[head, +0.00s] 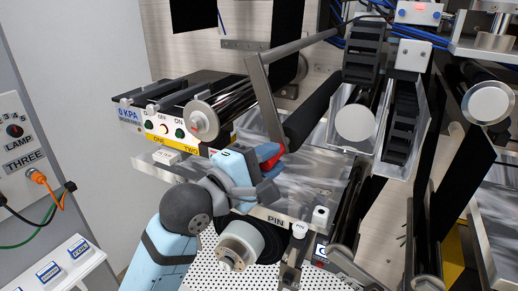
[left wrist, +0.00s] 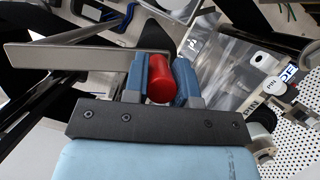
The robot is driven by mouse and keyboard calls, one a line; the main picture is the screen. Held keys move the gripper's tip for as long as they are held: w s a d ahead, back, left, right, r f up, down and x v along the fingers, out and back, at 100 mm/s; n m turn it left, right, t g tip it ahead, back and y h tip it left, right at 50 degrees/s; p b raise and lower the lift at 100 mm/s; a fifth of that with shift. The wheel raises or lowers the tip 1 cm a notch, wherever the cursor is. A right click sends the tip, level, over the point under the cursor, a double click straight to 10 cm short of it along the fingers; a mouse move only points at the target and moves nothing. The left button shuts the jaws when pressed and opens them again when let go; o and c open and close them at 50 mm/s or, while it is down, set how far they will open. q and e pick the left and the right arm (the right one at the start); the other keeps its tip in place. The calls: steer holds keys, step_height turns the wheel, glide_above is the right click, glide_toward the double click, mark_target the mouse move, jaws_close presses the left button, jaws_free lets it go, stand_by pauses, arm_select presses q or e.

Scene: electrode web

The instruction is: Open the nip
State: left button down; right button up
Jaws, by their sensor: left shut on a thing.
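My left gripper (head: 268,163) is shut on the red knob (head: 274,158) of the nip lever. In the left wrist view the red knob (left wrist: 160,80) sits between the two blue fingers. The lever is a flat grey bar (head: 264,98) that stands up from the knob, its top leaning left. The bar also shows in the left wrist view (left wrist: 75,56). A black roller (head: 316,108) lies behind the lever, and a shiny metal roller (head: 222,110) lies to its left. I cannot tell whether the rollers touch. My right gripper is not in view.
A panel with buttons (head: 164,129) stands left of the metal roller. A white spool (head: 240,245) is below my left gripper. Black web hangs at the right (head: 462,180).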

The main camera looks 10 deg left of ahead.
arm_select(q)
steer(key=shift+s+d+r, duration=0.1)
steer(key=shift+d, duration=0.05)
stand_by(0.3)
steer(key=c, duration=1.3)
jaws_free()
steer(key=o, duration=0.4)
steer(key=shift+d, duration=0.1)
steer(key=shift+c, duration=0.2)
steer(key=shift+s+a+f, duration=0.2)
steer(key=shift+s+a, duration=0.1)
steer(key=shift+a, duration=0.05)
steer(key=p+v, duration=0.6)
steer(key=v, duration=0.7)
steer(key=shift+d, duration=0.15)
